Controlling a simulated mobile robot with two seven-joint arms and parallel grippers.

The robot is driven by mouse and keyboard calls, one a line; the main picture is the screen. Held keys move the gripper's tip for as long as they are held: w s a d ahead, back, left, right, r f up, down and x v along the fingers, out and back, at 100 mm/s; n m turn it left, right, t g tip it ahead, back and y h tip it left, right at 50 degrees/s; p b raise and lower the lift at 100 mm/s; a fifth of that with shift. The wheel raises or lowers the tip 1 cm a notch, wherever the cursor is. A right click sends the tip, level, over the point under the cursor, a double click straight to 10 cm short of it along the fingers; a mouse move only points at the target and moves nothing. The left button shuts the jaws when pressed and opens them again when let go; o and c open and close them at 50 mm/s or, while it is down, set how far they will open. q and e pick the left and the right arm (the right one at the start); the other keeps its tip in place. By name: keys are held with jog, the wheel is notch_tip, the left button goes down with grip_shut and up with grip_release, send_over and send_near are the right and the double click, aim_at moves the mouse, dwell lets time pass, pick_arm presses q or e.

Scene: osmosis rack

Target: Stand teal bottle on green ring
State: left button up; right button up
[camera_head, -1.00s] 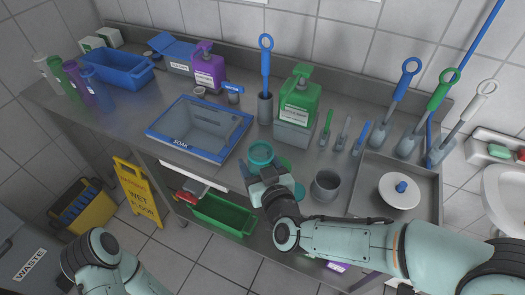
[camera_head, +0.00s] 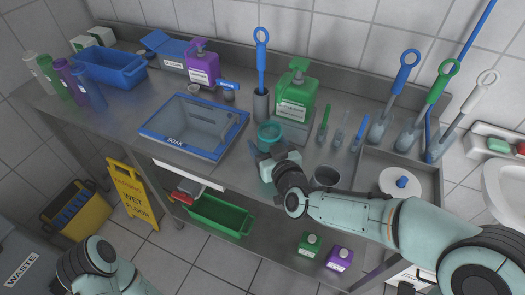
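The teal bottle (camera_head: 270,132) shows from above as a round teal rim and upper wall near the middle of the bench. My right gripper (camera_head: 264,149) is at its near side and appears shut on it. The bottle's lower part is hidden by the gripper, so I cannot tell whether its base touches anything. The green ring cannot be made out now; the gripper and bottle cover that part of the bench. My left gripper is out of view; only part of that arm shows at the lower left.
A grey cup (camera_head: 326,177) stands right of the gripper. The blue-rimmed soak basin (camera_head: 150,130) is to the left. A green pump bottle (camera_head: 297,92) on a grey block and a blue-handled brush (camera_head: 262,60) in a holder stand behind. A metal tray (camera_head: 437,185) is at right.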

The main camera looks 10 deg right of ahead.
jog(key=w+d, duration=0.1)
jog(key=w, duration=0.1)
jog(key=w+d+f+b, duration=0.1)
jog(key=w+d, duration=0.1)
jog(key=shift+w, duration=0.25)
jog(key=shift+f+b, duration=0.4)
jog(key=shift+b, duration=0.35)
dwell(0.9)
jog(key=o, duration=1.1)
jog(key=shift+o, duration=0.3)
jog(key=shift+d, duration=0.1)
